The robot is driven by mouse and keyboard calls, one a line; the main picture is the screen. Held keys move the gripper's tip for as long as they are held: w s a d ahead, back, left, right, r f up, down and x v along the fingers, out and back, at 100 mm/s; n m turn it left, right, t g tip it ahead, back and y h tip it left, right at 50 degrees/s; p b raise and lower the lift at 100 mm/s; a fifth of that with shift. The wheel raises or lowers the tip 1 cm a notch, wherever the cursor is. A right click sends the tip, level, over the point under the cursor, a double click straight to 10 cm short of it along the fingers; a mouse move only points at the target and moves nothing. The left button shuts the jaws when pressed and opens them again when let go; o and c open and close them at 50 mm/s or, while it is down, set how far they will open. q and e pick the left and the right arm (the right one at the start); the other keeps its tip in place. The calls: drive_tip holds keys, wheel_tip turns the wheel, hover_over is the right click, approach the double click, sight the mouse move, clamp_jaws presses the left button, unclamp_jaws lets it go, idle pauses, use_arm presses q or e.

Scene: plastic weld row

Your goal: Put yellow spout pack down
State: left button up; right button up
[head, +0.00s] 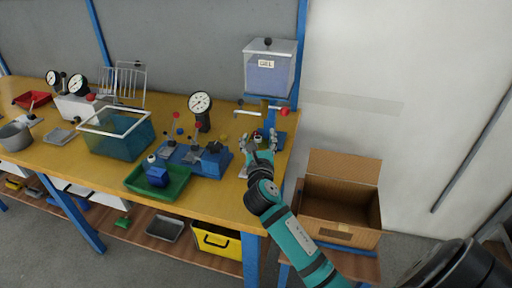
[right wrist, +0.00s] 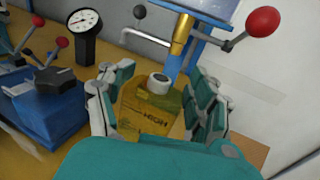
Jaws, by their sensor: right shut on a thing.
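The yellow spout pack (right wrist: 147,117) is a see-through yellow pouch with a white round cap and the dark word "HIGH" on its face. In the right wrist view it stands between the two fingers of my right gripper (right wrist: 158,82), which is shut on it. In the head view my right gripper (head: 261,146) is over the right end of the yellow workbench (head: 225,190), in front of the blue filling stand. There the gripper mostly hides the pack. I cannot tell whether the pack's bottom touches the bench. My left gripper is not in view.
The stand has a clear tank (head: 270,75) and a red-knobbed lever (right wrist: 262,22). Left of the gripper are a blue lever fixture (head: 208,163), a dial gauge (head: 200,103), a green tray (head: 175,190) and a blue-tinted bin (head: 115,140). An open cardboard box (head: 338,212) stands right of the bench.

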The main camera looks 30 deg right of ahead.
drive_tip(key=shift+w+d+f, duration=0.1)
drive_tip(key=shift+w+d, duration=0.15)
drive_tip(key=shift+w, duration=0.6)
drive_tip(key=shift+f+b, duration=0.5)
drive_tip(key=shift+f, duration=1.25)
drive_tip(key=shift+f, duration=0.25)
drive_tip(key=o, duration=1.5)
drive_tip(key=shift+c, duration=0.2)
drive_tip(key=shift+r, duration=0.1)
